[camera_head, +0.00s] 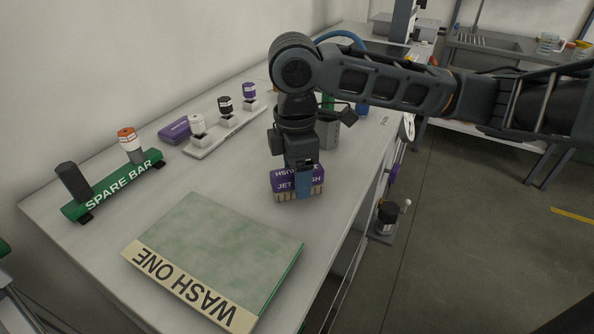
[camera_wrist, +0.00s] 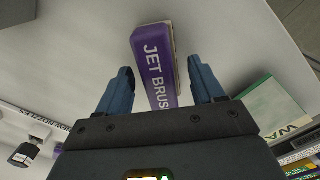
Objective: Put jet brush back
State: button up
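The jet brush (camera_head: 285,181) is a purple block lettered JET BRUSH with tan bristles along its lower edge. It is at the table, beyond the WASH ONE board, and I cannot tell whether it touches the surface. My gripper (camera_head: 302,183) is over it, with one blue finger in front of its lettered face. In the wrist view the brush (camera_wrist: 157,70) lies between the two fingers of my gripper (camera_wrist: 162,77). The fingers are apart, with narrow gaps visible beside the brush. The brush's far side is hidden in the head view.
The green-and-cream WASH ONE board (camera_head: 215,250) lies at the table's front. The table's right edge is close.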

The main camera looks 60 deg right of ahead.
notch_tip(320, 180, up, 12)
jog(key=shift+a+r+p, duration=0.15)
jog(key=shift+a+p, duration=0.05)
jog(key=shift+p, duration=0.25)
